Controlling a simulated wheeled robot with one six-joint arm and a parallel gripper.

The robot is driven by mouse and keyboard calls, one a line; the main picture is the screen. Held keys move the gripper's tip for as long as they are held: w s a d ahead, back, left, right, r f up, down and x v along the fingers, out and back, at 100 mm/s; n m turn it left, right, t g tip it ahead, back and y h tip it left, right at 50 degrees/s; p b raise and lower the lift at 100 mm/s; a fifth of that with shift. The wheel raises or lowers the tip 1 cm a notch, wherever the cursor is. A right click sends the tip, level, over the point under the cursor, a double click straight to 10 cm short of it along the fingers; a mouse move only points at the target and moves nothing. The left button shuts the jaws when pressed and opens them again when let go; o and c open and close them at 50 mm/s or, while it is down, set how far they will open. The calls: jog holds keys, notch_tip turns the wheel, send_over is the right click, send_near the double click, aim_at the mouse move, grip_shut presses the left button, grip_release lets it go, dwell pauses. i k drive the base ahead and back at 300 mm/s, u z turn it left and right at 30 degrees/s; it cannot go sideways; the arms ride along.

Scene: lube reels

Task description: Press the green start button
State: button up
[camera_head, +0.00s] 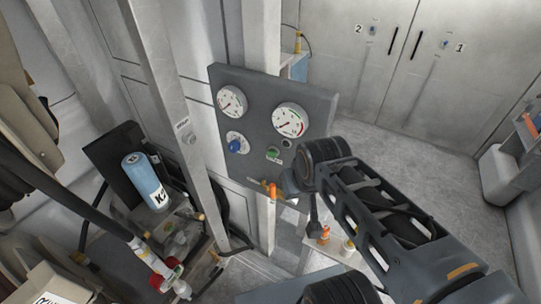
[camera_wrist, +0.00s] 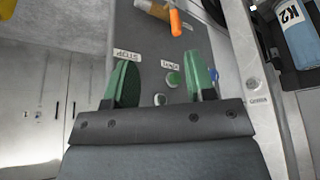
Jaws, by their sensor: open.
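The green start button (camera_head: 272,153) is on the lower part of a grey upright panel (camera_head: 262,88), right of a blue knob (camera_head: 236,146). In the wrist view the round green button (camera_wrist: 173,79) shows between the fingers, nearer the right one, below an upside-down label. My gripper (camera_wrist: 160,80) is open, with two green fingers spread and nothing between them. It points at the panel and looks apart from the button, though the exact distance is unclear. In the head view my wrist is right of and below the button, and the fingertips are hard to make out.
Two gauges (camera_head: 291,119) sit above the button. A STOP label (camera_wrist: 127,56) is near the left finger, with a small round fitting (camera_wrist: 160,99) below. An orange-handled valve (camera_head: 271,190) is under the panel. A blue bottle (camera_head: 145,181) stands left of a post.

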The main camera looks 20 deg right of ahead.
aim_at(272, 153)
jog(key=z, duration=0.7)
jog(key=k, duration=1.1)
jog(key=u, duration=1.25)
jog(key=i, duration=0.5)
